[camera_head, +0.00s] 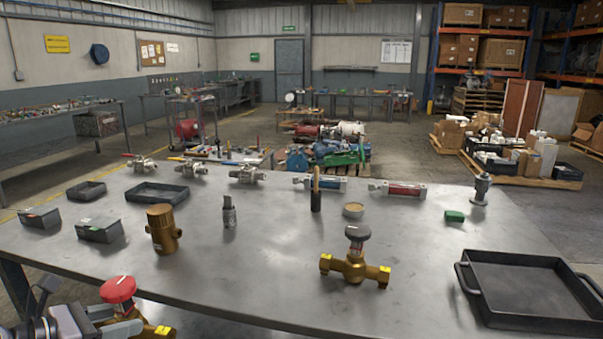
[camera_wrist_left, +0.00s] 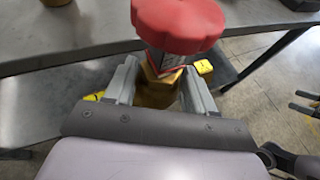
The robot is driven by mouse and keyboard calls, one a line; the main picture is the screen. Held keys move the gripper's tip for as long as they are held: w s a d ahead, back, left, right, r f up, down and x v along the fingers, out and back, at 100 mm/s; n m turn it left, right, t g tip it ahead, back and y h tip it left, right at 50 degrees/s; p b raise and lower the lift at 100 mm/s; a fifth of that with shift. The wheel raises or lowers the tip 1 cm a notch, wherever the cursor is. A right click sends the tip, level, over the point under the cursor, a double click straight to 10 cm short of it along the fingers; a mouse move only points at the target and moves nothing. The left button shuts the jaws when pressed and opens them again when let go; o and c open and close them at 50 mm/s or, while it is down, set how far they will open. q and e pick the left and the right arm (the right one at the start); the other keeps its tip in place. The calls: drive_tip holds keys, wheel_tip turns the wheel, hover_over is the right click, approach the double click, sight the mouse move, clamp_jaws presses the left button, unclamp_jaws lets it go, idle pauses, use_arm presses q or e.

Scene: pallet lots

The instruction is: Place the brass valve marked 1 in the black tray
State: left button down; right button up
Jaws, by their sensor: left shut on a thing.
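My left gripper (camera_head: 112,326) is at the bottom left of the head view, just off the table's near edge. It is shut on a brass valve with a red handwheel (camera_head: 118,289). In the left wrist view the red handwheel (camera_wrist_left: 180,22) stands above the brass body (camera_wrist_left: 157,88) between the fingers. The black tray (camera_head: 470,301), with side handles, lies empty at the table's right.
Grey bins (camera_head: 100,234) are at the left. Bare tabletop surrounds the second valve.

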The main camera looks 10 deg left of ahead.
use_arm(q)
drive_tip(key=d+f, duration=0.2)
drive_tip(key=d, duration=0.1)
drive_tip(key=shift+s+n, duration=0.1)
drive_tip(key=shift+n, duration=0.2)
drive_tip(key=shift+d+f+n+y, duration=0.75)
drive_tip(key=shift+d+f, duration=0.85)
drive_tip(key=shift+d, duration=1.55)
drive_tip(key=shift+w+d+r+n+t+y, duration=0.85)
drive_tip(key=shift+d+r+n+y, duration=0.95)
drive_tip(key=shift+r, duration=2)
drive_tip(key=s+d+f+y, duration=0.1)
drive_tip(key=s+d, duration=0.4)
drive_tip(key=shift+s+d+y, duration=0.15)
drive_tip(key=shift+s+y, duration=0.2)
